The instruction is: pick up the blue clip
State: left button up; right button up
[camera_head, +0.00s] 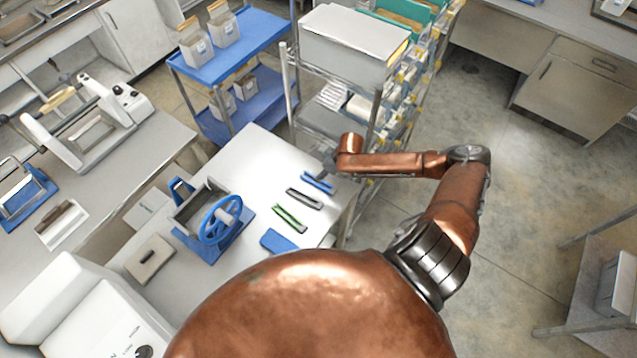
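The blue clip (318,183) lies near the far right edge of the light metal table (262,158). My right arm comes in from the right, and its gripper (329,164) is just behind the blue clip, at or over the table edge. The gripper is small and dark here; I cannot tell whether its fingers are open or whether they touch the clip. A dark grey clip (305,199) and a green clip (289,218) lie in a row nearer to me. My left gripper is not in view.
A blue hand-wheel device with a metal hopper (199,204) stands left of the clips. A flat blue piece (278,242) lies near the front. A wire shelf rack with a large grey box (352,43) stands close behind the table. A blue cart (238,48) is behind left.

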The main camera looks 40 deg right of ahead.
jog(key=x, duration=0.2)
jog(key=p+x, duration=0.1)
jog(key=x, duration=0.1)
jog(key=a+x, duration=0.1)
jog(key=x, duration=0.1)
jog(key=shift+w+f+p, duration=0.15)
jog(key=shift+f+p, duration=0.15)
jog(key=shift+f, duration=0.3)
jog(key=shift+c, duration=0.4)
jog(key=c, duration=1.1)
